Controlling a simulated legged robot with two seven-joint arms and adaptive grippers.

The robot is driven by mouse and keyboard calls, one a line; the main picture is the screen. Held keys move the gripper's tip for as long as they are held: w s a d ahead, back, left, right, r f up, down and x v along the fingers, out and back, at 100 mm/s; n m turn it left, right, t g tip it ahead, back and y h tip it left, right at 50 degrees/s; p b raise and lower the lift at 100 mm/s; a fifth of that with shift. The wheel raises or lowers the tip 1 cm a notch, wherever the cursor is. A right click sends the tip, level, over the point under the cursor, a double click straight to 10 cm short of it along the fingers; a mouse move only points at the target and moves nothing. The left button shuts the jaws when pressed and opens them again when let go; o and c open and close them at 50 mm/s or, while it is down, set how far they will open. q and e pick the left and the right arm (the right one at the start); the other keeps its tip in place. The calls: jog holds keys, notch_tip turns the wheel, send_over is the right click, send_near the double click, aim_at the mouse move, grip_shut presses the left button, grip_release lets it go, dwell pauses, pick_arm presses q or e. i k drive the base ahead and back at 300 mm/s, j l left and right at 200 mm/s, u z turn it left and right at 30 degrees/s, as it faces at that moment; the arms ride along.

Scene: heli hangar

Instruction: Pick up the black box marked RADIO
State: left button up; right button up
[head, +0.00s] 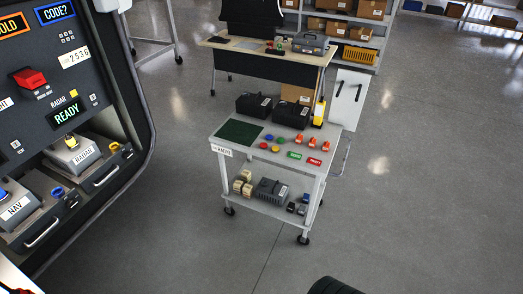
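Two black boxes stand side by side at the back of a white wheeled cart (322,175): a left black box (252,105) and a right black box (290,115). Each has a small pale label, too small to read. A white sign (222,151) on the cart's front left corner has dark lettering that I cannot read for certain. A grey-black box (271,190) sits on the cart's lower shelf. Neither of my grippers can be made out in the head view.
The cart top also holds a green mat (239,132), coloured knobs and a yellow device (319,111). A console (85,100) with NAV and RADAR units stands at left. A desk (268,58) is behind. Floor in front and right is clear. A dark rounded part (333,286) shows at the bottom.

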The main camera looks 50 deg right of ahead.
aim_at(296, 115)
jog(key=z, duration=1.25)
jog(key=i+l+z, duration=0.1)
jog(key=i+l, duration=0.4)
jog(key=i+l+z, duration=0.1)
jog(key=i+l, duration=0.4)
jog(key=i, duration=0.2)
